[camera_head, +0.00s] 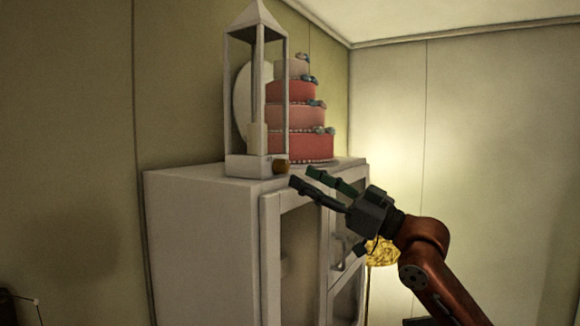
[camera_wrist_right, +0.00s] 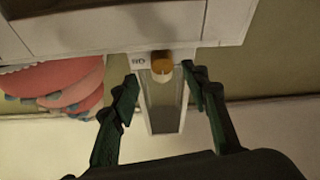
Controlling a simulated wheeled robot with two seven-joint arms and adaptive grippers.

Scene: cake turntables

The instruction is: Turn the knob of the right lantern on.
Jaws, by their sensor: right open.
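A white lantern (camera_head: 257,90) with a pointed roof stands upright on top of a white cabinet. A brown-orange knob (camera_head: 281,166) sticks out of its base. It is the only lantern in view. My right gripper (camera_head: 300,177) is open and empty, its fingers pointing at the knob from the right. In the right wrist view, which is turned over, the knob (camera_wrist_right: 161,71) appears between the spread fingertips (camera_wrist_right: 160,77). I cannot tell if they touch it. Small lettering that seems to read ON upside down shows beside the knob on the lantern base (camera_wrist_right: 139,62). My left gripper is not in view.
A tiered pink cake (camera_head: 300,117) stands right behind the lantern on the cabinet (camera_head: 205,205). A white round plate-like thing (camera_head: 241,100) is behind them. A gold glowing lamp (camera_head: 382,252) is below my right arm. A dark object (camera_head: 14,306) sits at the lower left.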

